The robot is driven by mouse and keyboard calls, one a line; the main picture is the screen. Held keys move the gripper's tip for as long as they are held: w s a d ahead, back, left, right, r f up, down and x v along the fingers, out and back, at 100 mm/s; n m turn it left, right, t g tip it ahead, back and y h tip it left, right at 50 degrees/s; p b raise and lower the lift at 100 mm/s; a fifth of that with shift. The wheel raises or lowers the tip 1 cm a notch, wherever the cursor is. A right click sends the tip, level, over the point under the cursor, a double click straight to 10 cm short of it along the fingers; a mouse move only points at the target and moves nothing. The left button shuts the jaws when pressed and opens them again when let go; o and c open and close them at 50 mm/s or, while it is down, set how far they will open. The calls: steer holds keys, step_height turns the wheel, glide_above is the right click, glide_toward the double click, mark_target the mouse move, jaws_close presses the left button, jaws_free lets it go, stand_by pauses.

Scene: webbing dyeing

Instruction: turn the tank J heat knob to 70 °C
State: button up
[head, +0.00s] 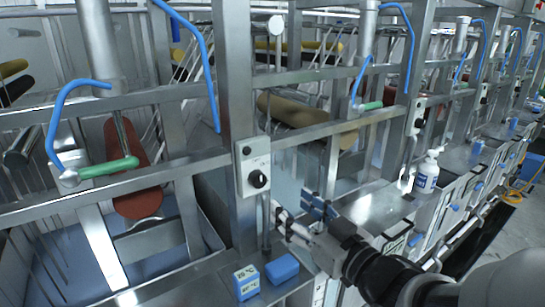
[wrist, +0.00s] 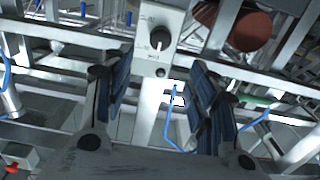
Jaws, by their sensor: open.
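A black round heat knob (head: 258,179) sits on a pale grey control box (head: 252,160) fixed to a steel post. Whether this box belongs to tank J cannot be read. The wrist view shows the knob (wrist: 159,39) upside down, with a light pointer line and marks too small to read on the box (wrist: 175,18). My gripper (head: 292,207) is to the right of and below the knob in the head view. In the wrist view my gripper (wrist: 160,62) is open and empty, its blue-padded fingers on either side of the post, apart from the knob.
Two blue blocks, one labelled (head: 246,283) and one plain (head: 282,269), lie on the ledge below. A white bottle (head: 427,172) stands on the ledge at right. Steel rails and a green-handled blue pipe (head: 103,168) cross at left. A small black button (head: 247,150) is above the knob.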

mark_target(261, 180)
steer(key=b+x, duration=0.1)
steer(key=x, duration=1.1)
steer(key=shift+w+a, duration=0.15)
steer(key=shift+w, duration=0.05)
steer(key=c, duration=1.1)
steer(key=shift+o, duration=0.2)
